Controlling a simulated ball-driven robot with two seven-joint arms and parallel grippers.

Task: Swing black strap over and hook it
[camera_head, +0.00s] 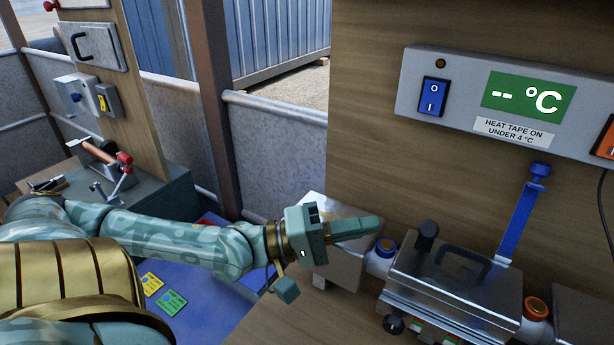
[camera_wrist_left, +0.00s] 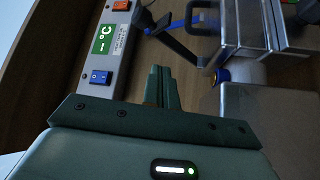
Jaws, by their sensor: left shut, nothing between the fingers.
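The black strap (camera_head: 428,236) stands up behind the metal box with its dark end near the wall. In the left wrist view a dark strap (camera_wrist_left: 180,46) slants from the box toward the wall. The metal box (camera_head: 450,270) has a closed-looking lid with a black handle. No hook is clearly visible. My right gripper is not seen.
A grey control panel (camera_head: 480,100) with a blue switch is on the wooden wall above. Pipe fittings with a blue collar (camera_head: 385,246) and an orange collar (camera_head: 537,307) flank the box. A grey block (camera_head: 335,265) lies below my left gripper.

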